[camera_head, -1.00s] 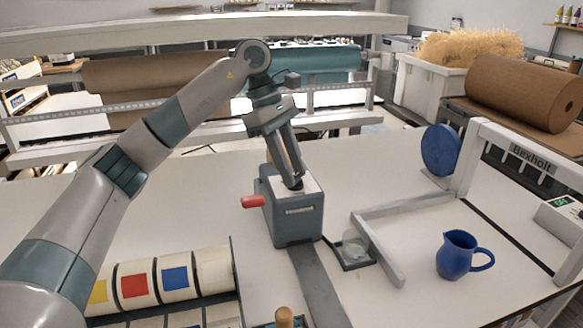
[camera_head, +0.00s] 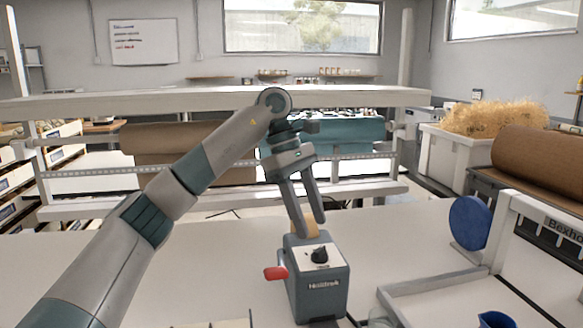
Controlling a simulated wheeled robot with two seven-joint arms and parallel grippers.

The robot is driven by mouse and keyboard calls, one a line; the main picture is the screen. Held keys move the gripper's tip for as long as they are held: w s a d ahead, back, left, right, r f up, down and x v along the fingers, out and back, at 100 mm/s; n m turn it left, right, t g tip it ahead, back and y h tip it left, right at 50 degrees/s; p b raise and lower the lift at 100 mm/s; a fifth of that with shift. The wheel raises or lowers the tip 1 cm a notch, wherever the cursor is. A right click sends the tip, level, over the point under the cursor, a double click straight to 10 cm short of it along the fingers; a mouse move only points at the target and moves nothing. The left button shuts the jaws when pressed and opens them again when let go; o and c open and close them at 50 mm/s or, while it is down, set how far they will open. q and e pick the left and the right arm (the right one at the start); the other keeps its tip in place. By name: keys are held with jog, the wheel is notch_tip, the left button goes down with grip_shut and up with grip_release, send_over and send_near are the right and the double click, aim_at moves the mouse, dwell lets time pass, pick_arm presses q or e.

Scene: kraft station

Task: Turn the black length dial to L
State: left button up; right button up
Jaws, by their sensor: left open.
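The black length dial (camera_head: 319,255) sits on a white plate on top of a grey tape machine (camera_head: 318,296). Its pointer direction and the plate's marks are too small to read. A red handle (camera_head: 276,273) sticks out on the machine's left side. My left gripper (camera_head: 309,227) is open and empty, its fingers pointing down. Its fingertips are above and a little behind the dial, apart from it, in front of a tan roll (camera_head: 305,229) at the machine's back. My right gripper is not in view.
A blue disc (camera_head: 469,222) stands on the right beside a grey frame (camera_head: 425,291). Paper rolls hang on a rack (camera_head: 220,100) behind.

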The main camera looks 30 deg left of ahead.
pick_arm(q)
jog(key=v, duration=1.2)
jog(key=shift+p, duration=0.45)
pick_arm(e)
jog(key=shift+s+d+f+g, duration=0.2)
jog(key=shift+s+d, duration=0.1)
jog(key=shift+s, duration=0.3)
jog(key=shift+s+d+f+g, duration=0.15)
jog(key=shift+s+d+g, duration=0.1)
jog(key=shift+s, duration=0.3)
pick_arm(q)
jog(key=shift+r, duration=0.15)
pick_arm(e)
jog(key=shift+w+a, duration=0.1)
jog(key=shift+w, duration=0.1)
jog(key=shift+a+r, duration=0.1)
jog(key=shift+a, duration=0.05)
